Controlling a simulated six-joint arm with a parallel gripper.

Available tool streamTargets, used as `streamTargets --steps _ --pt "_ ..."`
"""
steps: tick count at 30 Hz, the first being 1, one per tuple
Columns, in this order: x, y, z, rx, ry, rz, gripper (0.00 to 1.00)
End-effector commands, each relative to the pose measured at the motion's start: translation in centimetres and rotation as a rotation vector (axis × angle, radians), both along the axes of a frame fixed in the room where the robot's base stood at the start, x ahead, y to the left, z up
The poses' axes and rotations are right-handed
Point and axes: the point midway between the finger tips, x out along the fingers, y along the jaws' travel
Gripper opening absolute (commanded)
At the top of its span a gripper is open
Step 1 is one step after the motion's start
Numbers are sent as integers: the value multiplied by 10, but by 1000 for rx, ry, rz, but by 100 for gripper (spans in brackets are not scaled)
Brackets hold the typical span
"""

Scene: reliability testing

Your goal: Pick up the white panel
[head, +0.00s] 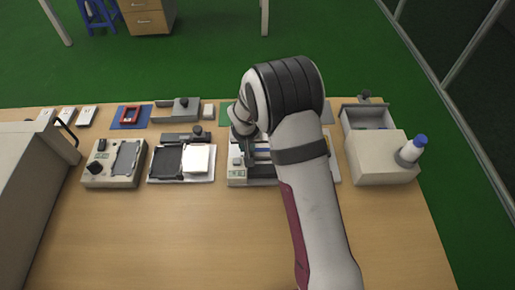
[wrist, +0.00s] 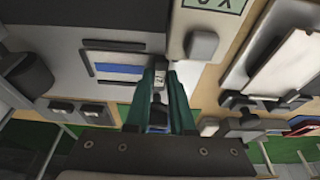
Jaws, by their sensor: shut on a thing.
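A white square panel (head: 198,158) lies on the right side of a light fixture with a black frame, left of my gripper in the head view. A pale panel on a fixture also shows at the upper right of the wrist view (wrist: 287,62). My gripper (head: 249,152) is down at the neighbouring fixture (head: 237,180), apart from that panel. In the wrist view its green fingers (wrist: 160,82) are closed together on a small pale grey piece (wrist: 159,78) with a dark mark. My arm hides much of this fixture in the head view.
A beige box (head: 380,160) with a blue-capped white bottle (head: 411,150) stands at the right. A device with a black knob (head: 114,162) stands at the left. Several small parts line the back edge. The front of the wooden table (head: 170,235) is clear.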

Motion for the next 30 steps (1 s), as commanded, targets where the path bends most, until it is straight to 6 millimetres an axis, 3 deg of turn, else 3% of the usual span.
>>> streamTargets --steps 19,30 --pt "0 0 46 0 -1 0 0" --pt "0 -1 52 0 -1 0 0"
